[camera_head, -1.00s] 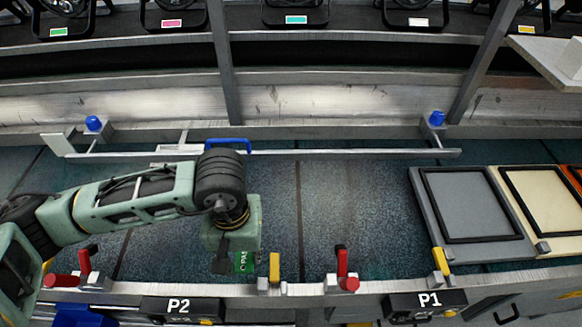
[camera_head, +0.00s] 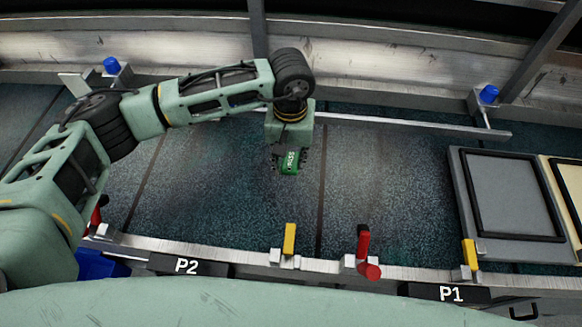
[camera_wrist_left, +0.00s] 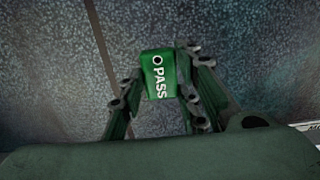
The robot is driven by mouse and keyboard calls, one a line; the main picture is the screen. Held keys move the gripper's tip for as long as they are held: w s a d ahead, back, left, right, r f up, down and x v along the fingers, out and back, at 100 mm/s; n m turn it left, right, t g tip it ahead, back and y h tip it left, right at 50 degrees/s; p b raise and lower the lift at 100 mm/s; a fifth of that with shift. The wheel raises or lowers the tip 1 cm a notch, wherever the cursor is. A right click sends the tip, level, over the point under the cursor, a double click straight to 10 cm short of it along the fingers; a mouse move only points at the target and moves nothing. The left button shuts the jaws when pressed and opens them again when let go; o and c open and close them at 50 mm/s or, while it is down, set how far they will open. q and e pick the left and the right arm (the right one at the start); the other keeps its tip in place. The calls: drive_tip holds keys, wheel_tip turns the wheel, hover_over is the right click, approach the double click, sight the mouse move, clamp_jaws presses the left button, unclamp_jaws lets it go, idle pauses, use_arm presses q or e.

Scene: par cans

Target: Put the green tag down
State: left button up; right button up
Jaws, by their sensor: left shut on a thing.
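The green tag (camera_head: 290,161) carries white lettering and hangs from my left gripper (camera_head: 289,152) over the dark speckled bench surface (camera_head: 370,190). In the left wrist view the tag (camera_wrist_left: 160,76) reads "PASS" and has a small hole near its top. The left gripper's fingers (camera_wrist_left: 157,95) are shut on the tag from both sides. The gap between the tag and the surface is hard to judge. My right gripper is in neither current view.
A grey panel with a black frame (camera_head: 510,195) lies at the right. Yellow (camera_head: 290,238) and red (camera_head: 364,245) levers stand along the front rail. A metal bar (camera_head: 420,125) with blue-capped posts (camera_head: 489,94) runs behind. The surface around the tag is clear.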

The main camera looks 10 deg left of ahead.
sight(291, 161)
use_arm(q)
drive_tip(key=shift+f, duration=0.25)
wheel_tip(291, 161, down, 3)
drive_tip(key=shift+f+b, duration=0.2)
drive_tip(key=shift+b, duration=0.35)
drive_tip(key=shift+f, duration=0.25)
drive_tip(key=o, duration=0.9)
drive_tip(key=shift+r, duration=0.1)
